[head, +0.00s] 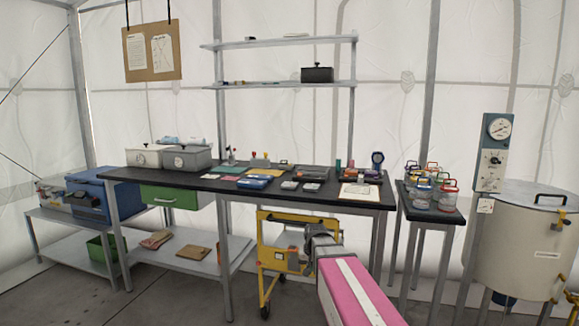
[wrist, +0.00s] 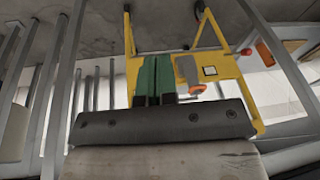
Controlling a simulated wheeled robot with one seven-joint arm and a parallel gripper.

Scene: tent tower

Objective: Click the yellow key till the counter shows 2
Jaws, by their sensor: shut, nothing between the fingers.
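I cannot make out a yellow key or a counter's digits for certain in either view. Small devices stand on the black bench (head: 330,192) in the head view, among them a small block with coloured tops (head: 260,162) near the back edge; they are too small to read. My gripper (wrist: 157,62) shows in the wrist view with its green fingers shut together and empty. It points toward a yellow-framed cart (wrist: 225,67), which carries a grey lever, a white label and an orange part. In the head view the cart (head: 271,255) stands under the bench, partly behind my arm.
A green drawer (head: 170,197) hangs under the bench's left part. Grey bins (head: 187,157) stand on its left end. A small side table (head: 432,215) with several jars and a large cream drum (head: 520,245) stand to the right. Wall shelves (head: 280,84) hang above.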

